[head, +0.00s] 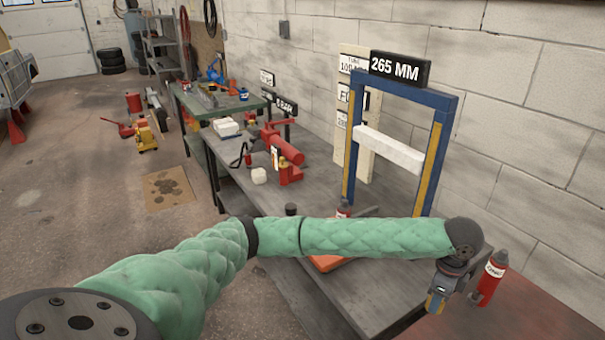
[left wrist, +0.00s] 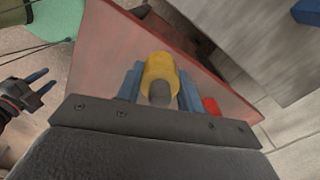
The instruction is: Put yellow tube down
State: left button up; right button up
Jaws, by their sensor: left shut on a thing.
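My left gripper (head: 437,304) is at the lower right of the head view, above a red-topped surface (head: 540,312). Its blue fingers are shut on the yellow tube (left wrist: 158,72), which shows in the left wrist view between the fingers with a grey end toward the camera. In the head view the tube is mostly hidden by the gripper. Whether the tube touches the red top (left wrist: 100,60) cannot be told. My right gripper (left wrist: 48,78) shows at the left of the left wrist view, with its fingers apart and empty.
A red labelled tube (head: 489,278) stands close to the right of my left gripper. A blue press frame (head: 445,135) with a white bar stands on the grey bench (head: 345,285). An orange item lies under my forearm. The red top is clear at the right.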

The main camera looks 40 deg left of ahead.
aim_at(387, 307)
pick_arm(q)
jog(key=m, duration=0.4)
jog(key=shift+w+a+f, duration=0.1)
pick_arm(e)
jog(key=r, duration=0.1)
jog(key=s+r, duration=0.1)
jog(key=r, duration=0.1)
jog(key=shift+s+d+r+g, duration=0.15)
jog(key=shift+s+d+g, duration=0.1)
jog(key=shift+s+g, duration=0.1)
